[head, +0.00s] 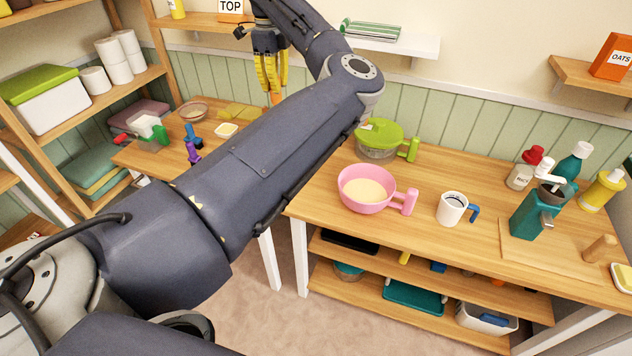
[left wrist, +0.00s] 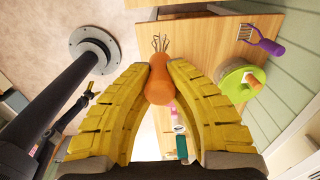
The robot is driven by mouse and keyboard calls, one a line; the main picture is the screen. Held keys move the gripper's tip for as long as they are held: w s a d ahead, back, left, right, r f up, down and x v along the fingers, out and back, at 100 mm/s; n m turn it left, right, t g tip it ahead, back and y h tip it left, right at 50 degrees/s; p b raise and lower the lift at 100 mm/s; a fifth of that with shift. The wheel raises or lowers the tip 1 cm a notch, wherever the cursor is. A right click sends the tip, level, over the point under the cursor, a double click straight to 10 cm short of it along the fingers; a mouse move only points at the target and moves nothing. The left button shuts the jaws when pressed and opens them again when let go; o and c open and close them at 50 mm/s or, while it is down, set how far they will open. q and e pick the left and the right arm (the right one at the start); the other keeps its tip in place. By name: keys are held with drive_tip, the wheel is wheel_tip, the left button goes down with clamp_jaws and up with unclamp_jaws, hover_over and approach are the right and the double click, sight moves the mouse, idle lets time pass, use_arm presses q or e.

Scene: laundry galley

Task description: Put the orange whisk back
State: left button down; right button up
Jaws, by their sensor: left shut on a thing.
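The orange whisk shows best in the left wrist view (left wrist: 160,82), with its thick orange handle between my fingers and its thin wire end pointing away from the gripper. In the head view only a bit of its orange handle (head: 275,98) shows below the fingers. My left gripper (head: 271,80) has yellow ribbed fingers and is shut on the handle. It is up near the back wall, above the wooden worktops. In the left wrist view a small dark part with yellow on it (left wrist: 88,96) may be my right gripper; its jaws are too small to read.
The right worktop holds a green-lidded bowl (head: 380,139), a pink bowl (head: 366,190), a white mug (head: 451,208) and a teal dispenser (head: 535,212). A wall shelf (head: 400,45) is right of my gripper. My left arm hides much of the middle.

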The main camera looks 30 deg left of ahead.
use_arm(q)
drive_tip(key=w+d+f+m, duration=0.3)
drive_tip(key=w+d+m, duration=0.4)
drive_tip(key=w+m, duration=0.15)
wheel_tip(320, 180, down, 20)
drive_tip(key=shift+s+m, duration=0.3)
drive_tip(key=shift+m, duration=0.05)
idle(0.5)
drive_tip(key=c, duration=1.4)
unclamp_jaws()
drive_tip(key=shift+c, duration=0.2)
drive_tip(key=shift+a, duration=0.1)
wheel_tip(320, 180, up, 12)
drive_tip(key=shift+r, duration=0.1)
